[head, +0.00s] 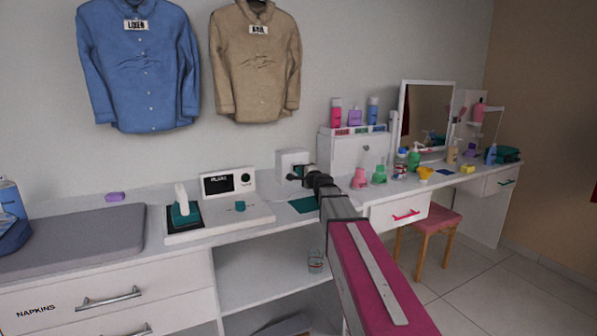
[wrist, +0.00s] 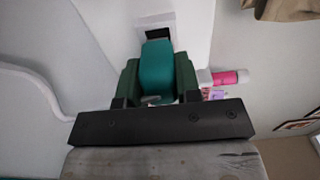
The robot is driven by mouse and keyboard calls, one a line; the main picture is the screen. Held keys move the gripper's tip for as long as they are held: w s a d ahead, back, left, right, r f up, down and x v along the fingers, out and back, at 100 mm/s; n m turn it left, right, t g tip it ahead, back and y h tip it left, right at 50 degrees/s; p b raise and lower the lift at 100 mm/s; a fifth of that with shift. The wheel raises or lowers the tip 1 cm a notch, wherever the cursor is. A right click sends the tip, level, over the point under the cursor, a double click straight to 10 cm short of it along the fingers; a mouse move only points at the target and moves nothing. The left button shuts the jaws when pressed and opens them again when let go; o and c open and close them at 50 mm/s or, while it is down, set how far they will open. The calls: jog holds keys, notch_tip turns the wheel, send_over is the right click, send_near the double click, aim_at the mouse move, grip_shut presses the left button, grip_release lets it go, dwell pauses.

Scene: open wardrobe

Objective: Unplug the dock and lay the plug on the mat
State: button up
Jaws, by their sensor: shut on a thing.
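A teal plug (wrist: 157,62) sits between the two green fingers of my gripper (wrist: 157,82) in the wrist view. My gripper is shut on it. A black socket face (wrist: 158,31) on a white box (wrist: 190,25) shows just beyond the plug; I cannot tell whether the plug is still seated in it. In the head view the white box (head: 291,158) stands at the back of the counter, with my gripper (head: 298,174) at its front. The teal mat (head: 303,205) lies below. The dock (head: 220,219), a white base with a screen, stands left of the box.
A grey pad (head: 70,240) covers the counter's left part. A purple block (head: 115,197) lies behind it. Bottles and a mirror (head: 425,113) crowd the dressing table at right. A glass (head: 316,261) stands on the shelf below. Shirts hang above.

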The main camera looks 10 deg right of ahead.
jog(key=shift+s, duration=0.15)
jog(key=shift+v, duration=1.85)
